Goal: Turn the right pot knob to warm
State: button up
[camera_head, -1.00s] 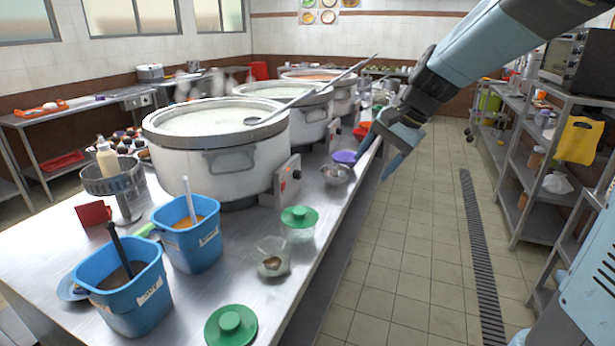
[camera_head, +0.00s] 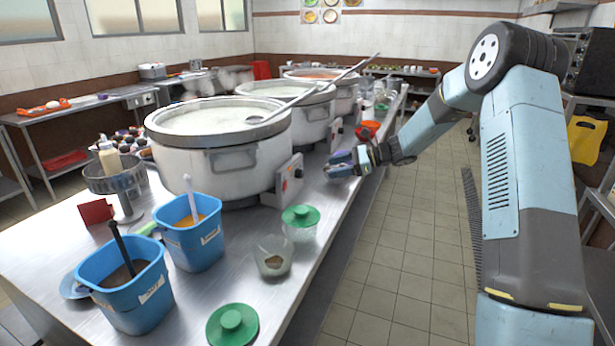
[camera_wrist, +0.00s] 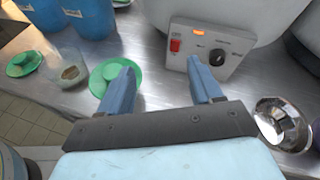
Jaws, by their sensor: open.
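The nearest large pot (camera_head: 215,160) stands on the steel counter with a grey control box (camera_head: 290,180) on its aisle side. In the wrist view the control box (camera_wrist: 215,50) carries a dark knob (camera_wrist: 217,57), a red switch (camera_wrist: 175,45) and a lit orange lamp (camera_wrist: 199,32). The knob's printed labels are too small to read. My gripper (camera_head: 337,163) is open and empty beside the box, over the counter edge. In the wrist view my gripper (camera_wrist: 159,73) points towards the box; the knob shows just beyond the right fingertip, not between the fingers.
A metal bowl (camera_wrist: 284,122) lies right of the gripper. A green lid (camera_wrist: 116,77) and a glass jar (camera_head: 273,256) stand on the counter to the left, near blue tubs (camera_head: 188,233). Another pot (camera_head: 303,115) stands beyond. The aisle floor (camera_head: 400,260) is clear.

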aim_at(302, 174)
jog(key=w+d+f+m+t+y, duration=0.2)
jog(key=w+f+m+t+y, duration=0.15)
jog(key=w+f+m, duration=0.55)
jog(key=shift+n+t+h, duration=0.25)
jog(key=shift+n, duration=0.65)
jog(key=x, duration=0.4)
jog(key=f+x, duration=0.1)
jog(key=x, duration=0.4)
jog(key=w+x, duration=0.1)
jog(key=x, duration=0.4)
jog(key=shift+d+f, duration=0.15)
jog(key=shift+f, duration=0.15)
